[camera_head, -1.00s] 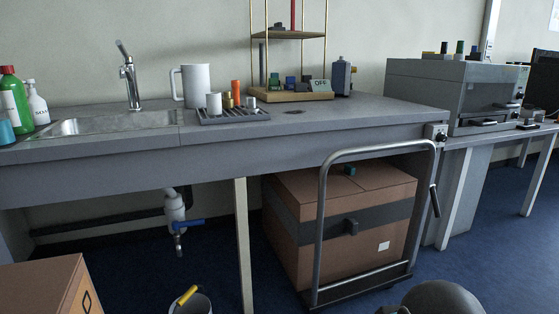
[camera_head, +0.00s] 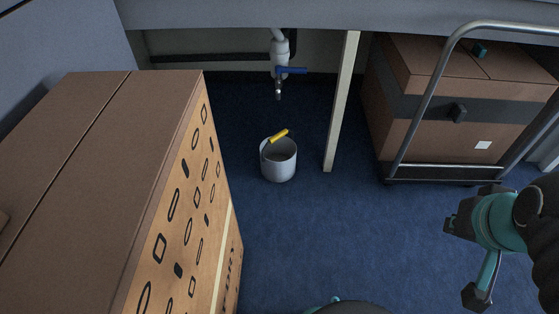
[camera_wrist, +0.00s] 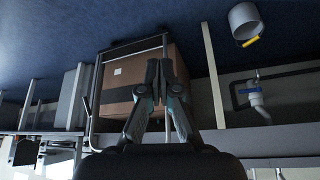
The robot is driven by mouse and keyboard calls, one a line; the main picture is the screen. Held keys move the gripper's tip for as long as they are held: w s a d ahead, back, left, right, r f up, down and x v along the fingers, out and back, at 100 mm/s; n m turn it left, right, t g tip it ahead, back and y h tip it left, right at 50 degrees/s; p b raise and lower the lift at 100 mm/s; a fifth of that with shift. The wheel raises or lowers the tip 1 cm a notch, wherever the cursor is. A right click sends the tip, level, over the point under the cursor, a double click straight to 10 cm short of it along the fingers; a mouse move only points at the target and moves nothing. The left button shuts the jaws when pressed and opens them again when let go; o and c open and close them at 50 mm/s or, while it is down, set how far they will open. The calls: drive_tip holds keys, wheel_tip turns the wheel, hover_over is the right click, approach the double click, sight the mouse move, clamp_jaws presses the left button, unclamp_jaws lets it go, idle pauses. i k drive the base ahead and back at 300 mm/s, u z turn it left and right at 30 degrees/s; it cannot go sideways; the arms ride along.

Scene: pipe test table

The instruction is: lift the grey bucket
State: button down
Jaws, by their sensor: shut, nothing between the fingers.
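The grey bucket (camera_head: 279,167) stands upright on the blue floor under the counter, below a drain pipe, with a yellow-and-dark object (camera_head: 279,135) at its rim. It also shows in the upside-down wrist view (camera_wrist: 241,19), at the top right. My gripper (camera_wrist: 158,72) is in the middle of the wrist view, its fingers together and empty. It is well apart from the bucket, with a strapped box behind it in that view. In the head view, part of my arm (camera_head: 497,222) shows at the right.
A tall cardboard box (camera_head: 180,170) with printed marks stands close at the left. A pale table leg (camera_head: 342,105) is just right of the bucket. A trolley (camera_head: 430,172) carries a strapped box (camera_head: 450,85) farther right. The floor (camera_head: 310,235) in front of the bucket is clear.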

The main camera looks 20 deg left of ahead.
sight(278, 152)
drive_tip(key=u, duration=0.8)
drive_tip(key=i, duration=1.25)
drive_tip(key=z, duration=0.05)
